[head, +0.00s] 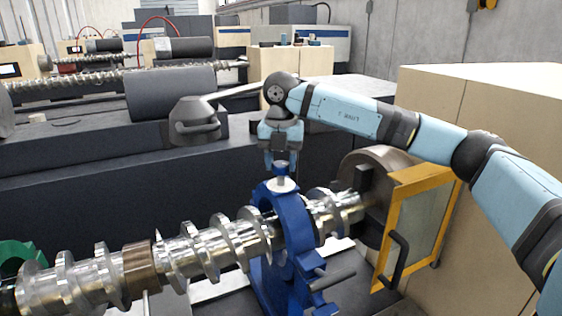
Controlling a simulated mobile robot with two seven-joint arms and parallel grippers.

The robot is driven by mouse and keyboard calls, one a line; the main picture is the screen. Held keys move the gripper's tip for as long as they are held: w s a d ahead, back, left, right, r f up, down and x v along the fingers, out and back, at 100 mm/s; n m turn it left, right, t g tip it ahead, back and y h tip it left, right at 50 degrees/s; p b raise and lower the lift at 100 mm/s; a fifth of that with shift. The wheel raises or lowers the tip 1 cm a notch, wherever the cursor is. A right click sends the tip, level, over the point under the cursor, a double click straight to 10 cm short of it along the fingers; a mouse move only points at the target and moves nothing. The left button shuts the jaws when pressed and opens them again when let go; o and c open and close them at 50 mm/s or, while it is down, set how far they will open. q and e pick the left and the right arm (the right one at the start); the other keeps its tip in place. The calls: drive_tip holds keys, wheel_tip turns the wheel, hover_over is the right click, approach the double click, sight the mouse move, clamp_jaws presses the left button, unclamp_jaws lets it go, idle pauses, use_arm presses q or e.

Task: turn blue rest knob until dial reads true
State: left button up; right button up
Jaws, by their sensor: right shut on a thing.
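The blue rest (268,232) is a ring-shaped steady rest around a shiny metal screw shaft (205,252). Its knob (281,172) stands at the top of the ring, above a pale round disc (282,185) that may be the dial; its reading is too small to make out. My right gripper (281,160) points straight down and is shut on the knob. The fingers partly cover the knob's upper part. My left gripper is not in view.
A yellow-framed guard (422,180) with a black handle stands right of the rest, before a chuck (372,165). A green rest (18,256) is at the left edge. A grey cylinder (170,92) and a grey lever-like part (195,120) lie behind.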

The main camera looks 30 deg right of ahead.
drive_tip(key=shift+f+n+b, duration=0.1)
drive_tip(key=shift+n+b, duration=0.2)
drive_tip(key=shift+n, duration=0.3)
drive_tip(key=shift+n+b, duration=0.7)
drive_tip(key=shift+b, duration=0.05)
drive_tip(key=shift+n+b, duration=0.55)
drive_tip(key=shift+n, duration=0.45)
drive_tip(key=shift+a+n+b, duration=0.1)
drive_tip(key=shift+n+b, duration=0.35)
drive_tip(key=shift+n, duration=0.45)
drive_tip(key=shift+n+b, duration=0.3)
drive_tip(key=shift+n, duration=0.5)
drive_tip(key=shift+n+b, duration=0.5)
drive_tip(key=shift+n, duration=1.2)
